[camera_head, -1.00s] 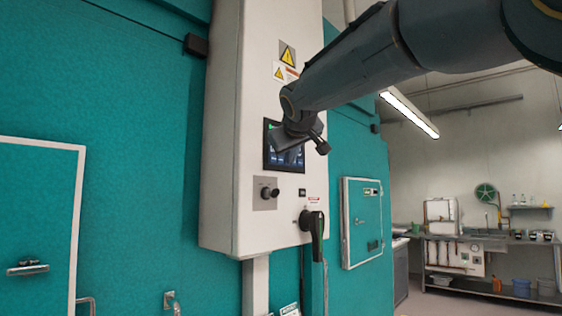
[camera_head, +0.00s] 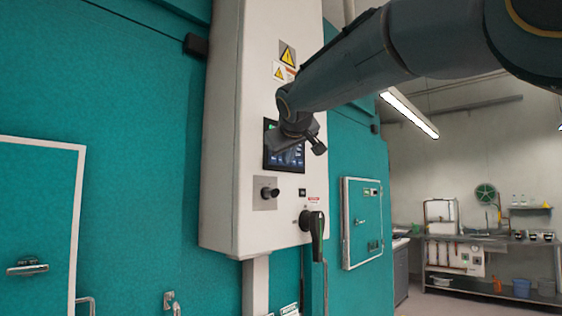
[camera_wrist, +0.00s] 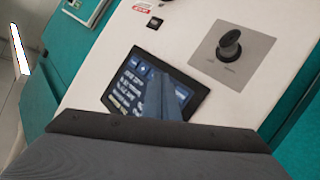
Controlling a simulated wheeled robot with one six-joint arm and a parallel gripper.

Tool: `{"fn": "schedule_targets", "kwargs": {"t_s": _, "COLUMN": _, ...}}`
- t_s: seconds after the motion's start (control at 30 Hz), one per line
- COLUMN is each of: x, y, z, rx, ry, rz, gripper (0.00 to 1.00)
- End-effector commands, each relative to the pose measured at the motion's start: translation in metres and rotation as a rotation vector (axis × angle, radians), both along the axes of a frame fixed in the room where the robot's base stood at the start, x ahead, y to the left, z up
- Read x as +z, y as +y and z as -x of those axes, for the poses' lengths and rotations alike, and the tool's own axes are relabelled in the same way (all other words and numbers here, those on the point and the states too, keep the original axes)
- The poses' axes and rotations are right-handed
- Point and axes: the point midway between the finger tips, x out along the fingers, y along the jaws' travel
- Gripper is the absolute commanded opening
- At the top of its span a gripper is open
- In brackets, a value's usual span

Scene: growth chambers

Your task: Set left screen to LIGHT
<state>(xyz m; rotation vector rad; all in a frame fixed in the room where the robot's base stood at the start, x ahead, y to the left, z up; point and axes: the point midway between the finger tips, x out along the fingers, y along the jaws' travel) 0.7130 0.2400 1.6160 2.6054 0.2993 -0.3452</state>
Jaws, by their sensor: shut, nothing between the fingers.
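A dark touch screen (camera_head: 287,159) is set in the white control cabinet (camera_head: 230,150), partly covered by my arm in the head view. In the wrist view the screen (camera_wrist: 124,88) lies tilted, lit with blue and white items too small to read. My gripper (camera_wrist: 168,88) is shut and empty, its fingers over the right part of the screen and hiding some of it. I cannot tell whether the tips touch the glass. In the head view my gripper is mostly hidden behind my wrist. No second screen is clearly visible.
A black knob (camera_wrist: 230,44) on a grey plate sits beside the screen. A black rotary handle (camera_head: 314,228) is lower on the cabinet, with warning labels (camera_head: 287,54) above. A teal door (camera_head: 362,222) is to the right, and a workbench (camera_head: 480,243) stands in the back.

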Motion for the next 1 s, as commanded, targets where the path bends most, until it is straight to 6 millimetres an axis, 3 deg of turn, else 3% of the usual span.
{"fn": "schedule_targets", "kwargs": {"t_s": 0.63, "x": 0.000, "y": 0.003, "z": -0.002, "rx": 0.000, "ry": 0.000, "rz": 0.000, "gripper": 0.00}}
{"fn": "schedule_targets", "kwargs": {"t_s": 1.0, "x": 0.000, "y": -0.008, "z": 0.006, "rx": 0.000, "ry": -0.001, "rz": 0.000, "gripper": 0.00}}
